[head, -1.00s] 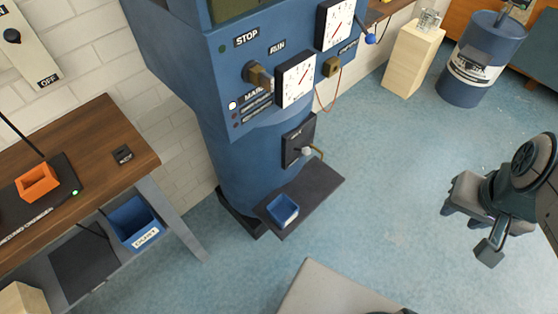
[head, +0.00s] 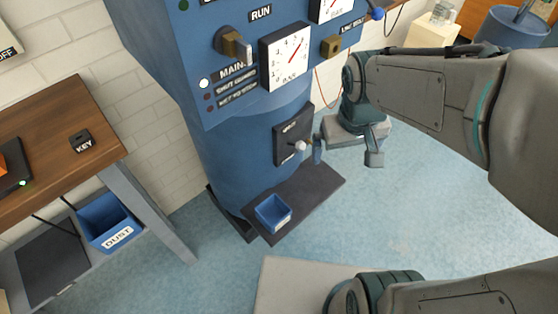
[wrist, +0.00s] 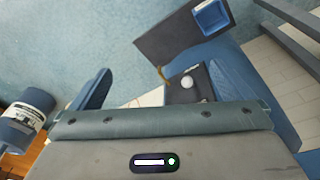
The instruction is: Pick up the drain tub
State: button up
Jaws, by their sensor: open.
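The drain tub is a small open blue tub (head: 273,213) on the dark shelf (head: 318,186) at the foot of the blue machine. It looks empty and stands upright. It also shows in the wrist view (wrist: 211,16) at the top right. My gripper (head: 346,155) is open and empty. It is in front of the machine, right of the drain valve's pale knob (head: 300,146) and up and to the right of the tub. In the wrist view my gripper (wrist: 180,92) spans the bottom, with the valve plate and knob (wrist: 187,82) between its fingers and the tub beyond.
The blue machine (head: 225,150) rises behind the shelf with gauges and switches. A wooden bench (head: 60,150) stands left, with a blue DUST bin (head: 108,222) under it. A blue drum (head: 512,28) is at the back right. The floor right of the shelf is clear.

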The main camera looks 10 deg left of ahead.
jog(key=w+a+f+n+b, duration=0.25)
jog(key=a+f+b, duration=0.5)
jog(key=f, duration=0.55)
jog(key=n+g+b, duration=0.2)
jog(key=n+b, duration=0.2)
jog(key=b, duration=0.9)
send_over(273, 217)
jog(key=shift+d+f, duration=0.1)
jog(key=shift+f, duration=12.25)
jog(key=shift+r+p, duration=0.15)
jog(key=shift+p, duration=0.15)
jog(key=c, duration=1.8)
